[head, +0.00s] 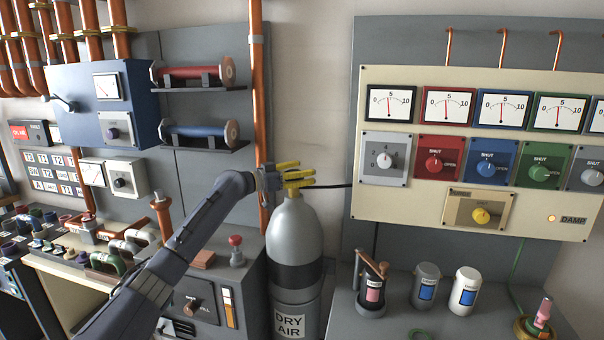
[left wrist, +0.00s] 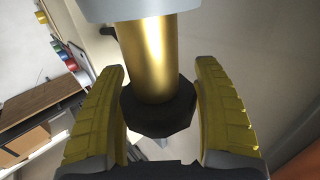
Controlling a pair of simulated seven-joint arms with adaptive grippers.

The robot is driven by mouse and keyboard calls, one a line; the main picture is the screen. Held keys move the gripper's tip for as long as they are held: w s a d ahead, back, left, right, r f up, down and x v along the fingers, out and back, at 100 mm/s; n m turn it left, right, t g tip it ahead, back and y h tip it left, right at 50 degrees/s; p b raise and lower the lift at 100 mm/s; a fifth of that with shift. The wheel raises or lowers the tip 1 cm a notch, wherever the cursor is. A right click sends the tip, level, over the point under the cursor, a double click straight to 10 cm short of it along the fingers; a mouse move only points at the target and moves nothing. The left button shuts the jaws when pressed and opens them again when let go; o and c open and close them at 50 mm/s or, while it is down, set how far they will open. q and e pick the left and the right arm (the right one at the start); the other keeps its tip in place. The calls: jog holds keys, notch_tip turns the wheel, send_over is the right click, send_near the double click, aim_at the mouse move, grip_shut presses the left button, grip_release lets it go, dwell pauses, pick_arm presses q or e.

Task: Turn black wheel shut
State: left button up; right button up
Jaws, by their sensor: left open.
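The grey gas cylinder (head: 293,232), labelled DRY AIR, stands upright between the two consoles. The left wrist view shows its brass valve stem (left wrist: 150,55) with a dark faceted wheel (left wrist: 158,108) on the end. My left gripper (head: 302,175) is at the top of the cylinder, its yellow fingers reaching across the valve. In the left wrist view its fingers (left wrist: 160,75) stand open on either side of the wheel, with a visible gap at each side. In the head view the wheel is hidden by the gripper. My right gripper is not in view.
Right of the cylinder is a cream panel (head: 375,220) with gauges and coloured knobs. Below it, small canisters (head: 427,285) stand on a grey bench. A red-knobbed lever (head: 236,250) stands on the left console, close to my arm. A copper pipe (head: 258,100) runs behind the gripper.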

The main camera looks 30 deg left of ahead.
pick_arm(q)
jog(key=v, duration=1.2)
jog(key=shift+d+r, duration=0.1)
dwell(0.4)
